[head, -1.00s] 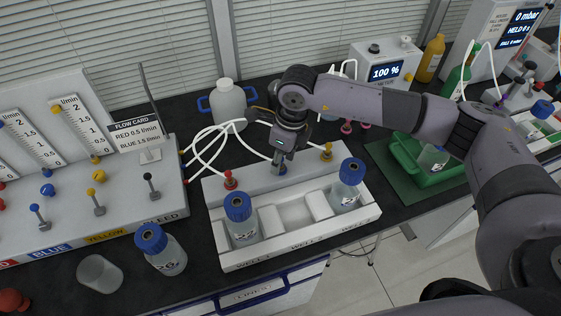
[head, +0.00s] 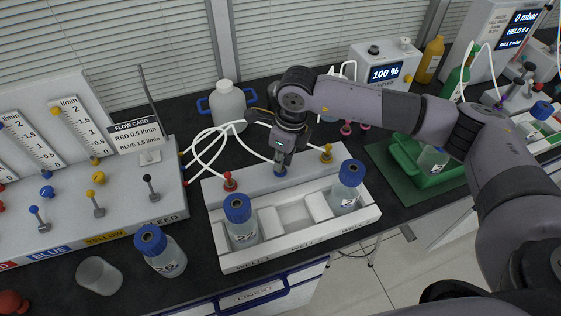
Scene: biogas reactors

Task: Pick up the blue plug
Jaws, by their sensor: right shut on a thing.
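The blue plug (head: 280,170) stands at the middle of the back ledge of the white well rack (head: 240,264). A white tube runs to it from the left. My right gripper (head: 281,163) points down from above and is shut on the blue plug. The gripper's fingers hide the upper part of the plug. I cannot tell whether the plug is still seated in the ledge or slightly raised. My left gripper is not in view.
A red plug (head: 230,181) and a yellow plug (head: 326,153) flank it on the ledge. Blue-capped bottles stand in the left well (head: 240,228) and right well (head: 346,194); the middle well is empty. Another bottle (head: 163,255) and a clear beaker (head: 99,276) stand at left.

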